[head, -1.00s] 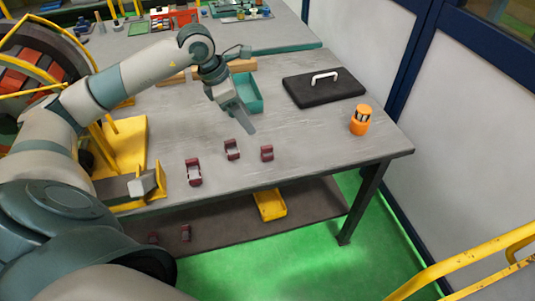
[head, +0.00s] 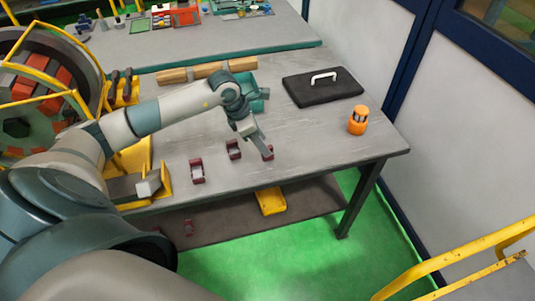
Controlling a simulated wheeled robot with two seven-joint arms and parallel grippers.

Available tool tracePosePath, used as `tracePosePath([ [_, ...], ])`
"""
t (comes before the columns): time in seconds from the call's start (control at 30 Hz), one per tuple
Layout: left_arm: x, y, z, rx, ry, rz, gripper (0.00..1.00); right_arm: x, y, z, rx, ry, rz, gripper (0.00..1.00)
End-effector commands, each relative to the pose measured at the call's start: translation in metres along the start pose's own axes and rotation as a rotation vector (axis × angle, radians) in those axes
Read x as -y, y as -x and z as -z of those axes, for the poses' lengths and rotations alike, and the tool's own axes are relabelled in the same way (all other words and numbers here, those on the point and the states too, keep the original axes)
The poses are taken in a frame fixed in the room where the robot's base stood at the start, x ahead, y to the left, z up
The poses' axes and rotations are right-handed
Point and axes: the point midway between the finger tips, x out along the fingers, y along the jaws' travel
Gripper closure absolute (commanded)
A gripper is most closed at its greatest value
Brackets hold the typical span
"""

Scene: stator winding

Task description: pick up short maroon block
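Three maroon blocks with grey parts lie in a loose row near the front edge of the table. The left one (head: 197,171) looks longest, the middle one (head: 233,150) is smaller, and the right one (head: 268,154) looks shortest. My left gripper (head: 261,145) reaches down over the right block and partly hides it. I cannot tell whether its fingers touch the block or how far apart they are. My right gripper is out of view.
An orange lantern-like object (head: 357,121) and a black case with a white handle (head: 323,87) stand to the right. A teal bin (head: 258,102) is behind my gripper. Wooden bars (head: 190,73) lie farther back. The table's front right is clear.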

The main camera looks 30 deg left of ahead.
Motion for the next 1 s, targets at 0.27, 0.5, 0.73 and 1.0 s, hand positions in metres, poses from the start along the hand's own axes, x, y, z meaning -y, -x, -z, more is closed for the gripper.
tracePosePath([
  [0.27, 0.001, -0.005, -0.001, 0.000, 0.001, 0.002, 0.55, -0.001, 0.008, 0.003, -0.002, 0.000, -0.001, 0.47],
  [0.5, 0.003, -0.026, -0.001, -0.001, 0.002, 0.003, 0.55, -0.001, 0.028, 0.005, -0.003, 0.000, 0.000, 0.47],
  [0.73, 0.002, -0.049, 0.000, 0.000, 0.001, 0.001, 0.55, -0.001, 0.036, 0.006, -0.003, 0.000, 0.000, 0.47],
  [1.0, 0.002, -0.052, 0.001, 0.000, 0.000, 0.000, 0.55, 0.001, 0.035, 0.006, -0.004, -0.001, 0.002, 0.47],
])
